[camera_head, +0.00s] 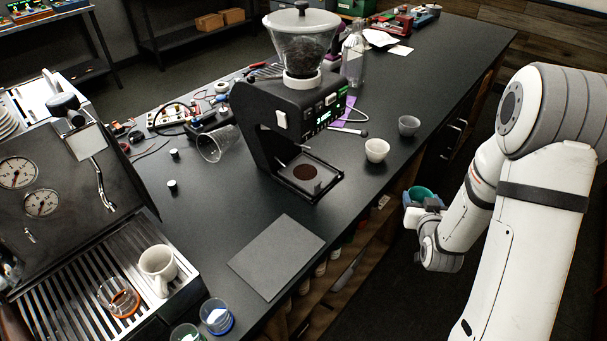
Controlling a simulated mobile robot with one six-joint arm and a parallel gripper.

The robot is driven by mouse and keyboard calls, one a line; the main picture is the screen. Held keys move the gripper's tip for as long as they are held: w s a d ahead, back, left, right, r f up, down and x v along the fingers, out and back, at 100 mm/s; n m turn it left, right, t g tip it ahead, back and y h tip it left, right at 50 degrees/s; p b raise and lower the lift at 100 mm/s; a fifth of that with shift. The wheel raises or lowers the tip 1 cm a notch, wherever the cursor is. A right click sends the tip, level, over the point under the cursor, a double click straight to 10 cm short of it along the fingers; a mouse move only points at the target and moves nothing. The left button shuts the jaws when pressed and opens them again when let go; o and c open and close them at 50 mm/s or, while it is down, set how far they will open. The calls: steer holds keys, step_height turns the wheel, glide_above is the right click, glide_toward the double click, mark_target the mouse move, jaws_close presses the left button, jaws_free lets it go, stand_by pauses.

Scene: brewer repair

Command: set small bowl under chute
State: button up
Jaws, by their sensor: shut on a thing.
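My gripper (412,202) is at the right, out past the counter's front edge and above the floor. It is shut on a small green bowl (422,193), whose open top shows; the jaws partly hide its sides. The black grinder (290,112) stands on the counter to the left of my gripper, with a clear hopper of dark beans on top. Its chute area is under the overhanging body and hard to make out. Below it is a flat tray (325,192) with a round brown patch (305,172). No bowl stands on the tray.
A white cup (377,151) and a grey cup (408,125) stand between the grinder and the counter edge. A thin lever sticks out from the grinder. A dark grey mat (276,256) lies in front. A clear glass (213,147) lies tipped at the grinder's left.

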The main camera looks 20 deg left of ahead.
steer(key=s+a+r+n+g+y+b, duration=0.1)
steer(key=s+a+r+n+y, duration=0.1)
steer(key=a, duration=0.3)
steer(key=s+a+r+n+g+y+b, duration=0.1)
steer(key=s+a+r+n+y+b, duration=0.1)
steer(key=a+r+n+y, duration=0.1)
steer(key=s+a+r+n+g+y+b, duration=0.2)
steer(key=a+y, duration=0.1)
steer(key=a, duration=0.3)
steer(key=shift+a+r+n, duration=0.3)
steer(key=shift+a+r, duration=0.05)
steer(key=shift+r, duration=0.05)
steer(key=w+a, duration=0.2)
steer(key=a, duration=0.3)
steer(key=w+a+p, duration=0.1)
steer(key=w+a, duration=0.1)
steer(key=a, duration=0.3)
steer(key=w+a+p, duration=0.1)
steer(key=w+a, duration=0.1)
steer(key=a, duration=0.3)
steer(key=shift+w+a, duration=0.2)
steer(key=shift+a, duration=0.1)
steer(key=f, duration=0.2)
steer(key=a+f, duration=0.1)
steer(key=shift+w+f+p, duration=0.15)
steer(key=shift+w+p, duration=0.1)
steer(key=shift+p, duration=0.05)
steer(key=shift+d+f, duration=0.1)
steer(key=shift+f, duration=0.05)
